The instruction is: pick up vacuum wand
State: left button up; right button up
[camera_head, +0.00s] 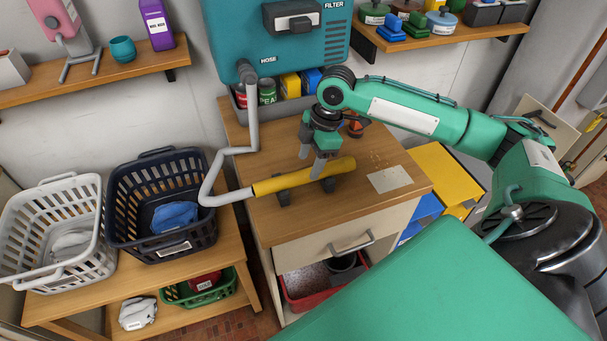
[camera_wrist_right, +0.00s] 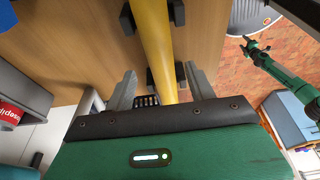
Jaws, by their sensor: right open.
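The vacuum wand has a yellow grip (camera_head: 285,182) lying on two dark rests on a wooden cabinet top, and a grey bent hose runs from its left end. The grip also shows in the right wrist view (camera_wrist_right: 153,35), running between my fingers. My right gripper (camera_head: 310,166) is open, pointing down just above the grip, with a finger to either side of it in the wrist view (camera_wrist_right: 160,68). It is not closed on it. My left gripper (camera_wrist_right: 254,48) seems to be the small one at the right of the wrist view; its jaws are too small to read.
A teal vacuum unit (camera_head: 235,40) hangs on the wall behind. White (camera_head: 45,185) and dark (camera_head: 120,225) laundry baskets stand to the left. A drawer (camera_head: 325,248) is in the cabinet front. A sheet of paper (camera_head: 389,179) lies right of the wand.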

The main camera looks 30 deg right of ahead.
aim_at(306, 171)
jog(key=x, duration=0.2)
jog(key=shift+a+f, duration=0.1)
jog(key=shift+f, duration=0.25)
jog(key=shift+f+p, duration=0.3)
jog(key=shift+f, duration=0.05)
jog(key=shift+a+f, duration=0.1)
jog(key=c, duration=1)
pick_arm(q)
jog(key=shift+s+r, duration=0.35)
jog(key=shift+s, duration=0.35)
pick_arm(e)
jog(key=shift+c, duration=0.4)
